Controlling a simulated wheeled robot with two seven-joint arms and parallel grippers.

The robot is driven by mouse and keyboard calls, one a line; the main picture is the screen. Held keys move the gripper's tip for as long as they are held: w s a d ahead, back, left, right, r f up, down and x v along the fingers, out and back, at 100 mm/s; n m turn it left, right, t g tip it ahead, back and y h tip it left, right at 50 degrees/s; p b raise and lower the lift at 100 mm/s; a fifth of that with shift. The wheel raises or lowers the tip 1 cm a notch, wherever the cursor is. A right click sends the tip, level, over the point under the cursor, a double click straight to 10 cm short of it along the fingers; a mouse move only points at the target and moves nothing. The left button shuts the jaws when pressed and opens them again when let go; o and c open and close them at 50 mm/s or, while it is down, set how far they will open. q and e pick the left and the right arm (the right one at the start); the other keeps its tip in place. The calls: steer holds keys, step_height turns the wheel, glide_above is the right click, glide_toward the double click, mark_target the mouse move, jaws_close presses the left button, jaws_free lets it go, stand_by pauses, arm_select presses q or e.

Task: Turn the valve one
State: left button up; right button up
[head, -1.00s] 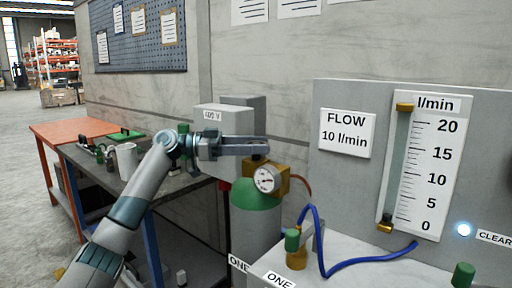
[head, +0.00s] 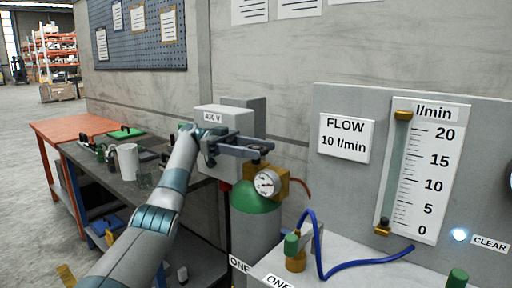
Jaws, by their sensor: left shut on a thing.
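My left gripper (head: 262,147) reaches in from the left, directly over the brass block. Its fingers are shut on the top of valve one, which they mostly hide. My right gripper is not in view.
A grey 400 V box (head: 222,118) is close behind my left gripper. A blue hose (head: 330,272) curves over the white bench. The flow gauge (head: 428,170) has its black float low. A dark workbench with a white mug (head: 126,161) is at left.

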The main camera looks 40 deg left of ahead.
arm_select(q)
steer(key=shift+g, duration=0.3)
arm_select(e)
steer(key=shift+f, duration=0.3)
arm_select(q)
steer(key=o, duration=1.1)
